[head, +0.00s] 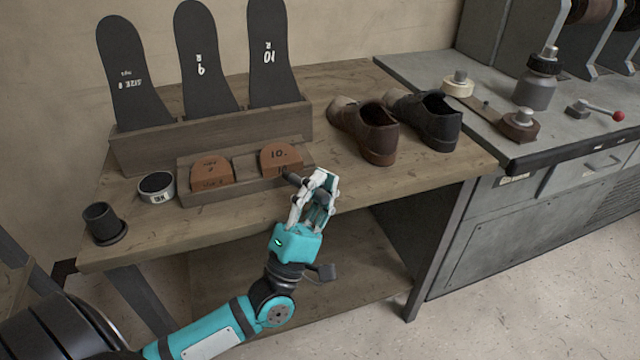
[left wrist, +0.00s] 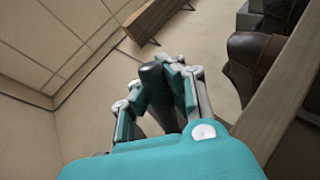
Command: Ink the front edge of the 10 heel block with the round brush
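The 10 heel block (head: 281,159) is brown, rounded at the top and marked "10". It sits in the right part of a low wooden rack (head: 232,194). My left gripper (head: 314,194) is in front of the rack's right end, over the bench's front edge. Its fingers are closed around a dark cylindrical piece, which looks like the round brush (head: 292,178). One end of it points left, close to the block's lower front; I cannot tell whether they touch. The left wrist view shows the dark brush (left wrist: 154,82) between the fingers. My right gripper is not in view.
Another brown heel block (head: 211,172) sits at the rack's left. A round labelled tin (head: 157,187) and a dark cup (head: 104,223) stand further left. Dark sole patterns (head: 207,60) stand behind. A brown shoe (head: 367,128) and a black shoe (head: 427,117) are to the right.

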